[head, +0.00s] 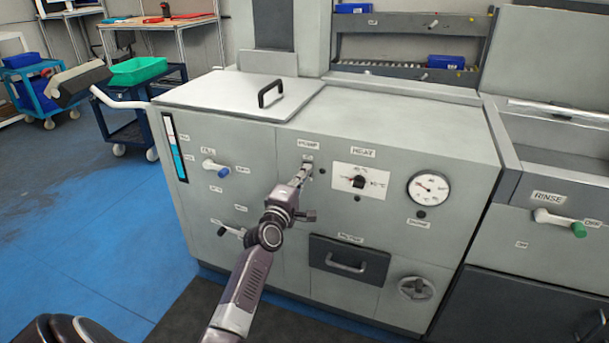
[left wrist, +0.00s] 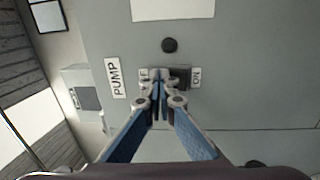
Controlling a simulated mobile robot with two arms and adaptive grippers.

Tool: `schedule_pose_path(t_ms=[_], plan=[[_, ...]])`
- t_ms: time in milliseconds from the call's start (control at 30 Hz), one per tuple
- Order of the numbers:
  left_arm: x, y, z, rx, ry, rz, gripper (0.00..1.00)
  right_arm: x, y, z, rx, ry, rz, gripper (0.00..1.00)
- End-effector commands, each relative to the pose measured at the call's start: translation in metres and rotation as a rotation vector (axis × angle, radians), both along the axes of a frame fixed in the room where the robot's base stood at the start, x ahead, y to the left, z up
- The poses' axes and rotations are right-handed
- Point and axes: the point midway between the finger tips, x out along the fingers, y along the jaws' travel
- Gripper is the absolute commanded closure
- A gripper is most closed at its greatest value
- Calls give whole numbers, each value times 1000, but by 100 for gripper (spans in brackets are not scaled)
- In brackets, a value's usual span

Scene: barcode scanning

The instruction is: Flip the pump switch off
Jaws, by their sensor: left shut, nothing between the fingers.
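The pump switch is a small dark switch (left wrist: 180,78) under the PUMP label (head: 308,144) on the front panel of the grey machine. In the left wrist view an ON label (left wrist: 196,77) sits on one side of it, and the label on the other side is mostly hidden by my fingers. My left gripper (head: 303,172) is shut and empty, with its fingertips right at the switch in the left wrist view (left wrist: 159,77). I cannot tell whether they touch it. The switch's position is hidden. My right gripper is not in view.
Beside the switch are the HEAT dial (head: 358,181) and a round gauge (head: 429,188). The blue-tipped FILL lever (head: 216,169) is to the left. A drawer with a handle (head: 347,263) and a valve wheel (head: 416,288) are below. A RINSE station (head: 565,220) stands to the right.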

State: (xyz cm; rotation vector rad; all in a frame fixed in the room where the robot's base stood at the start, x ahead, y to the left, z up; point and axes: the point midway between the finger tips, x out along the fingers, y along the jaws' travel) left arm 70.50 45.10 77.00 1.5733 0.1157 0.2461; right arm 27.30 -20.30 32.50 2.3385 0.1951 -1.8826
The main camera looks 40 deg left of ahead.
Motion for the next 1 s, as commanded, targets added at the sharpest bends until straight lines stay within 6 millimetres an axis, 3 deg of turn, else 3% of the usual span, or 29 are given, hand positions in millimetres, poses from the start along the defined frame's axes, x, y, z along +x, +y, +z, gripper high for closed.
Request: schedule_pose_path(t_ms=[233,500,700,1000], plan=[[-21,-4,-4,0,2,3,100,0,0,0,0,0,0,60],[-75,-19,-7,2,4,2,100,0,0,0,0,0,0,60],[-104,-27,-9,3,3,1,100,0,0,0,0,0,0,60],[-117,-30,-9,3,1,1,100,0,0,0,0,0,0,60]])
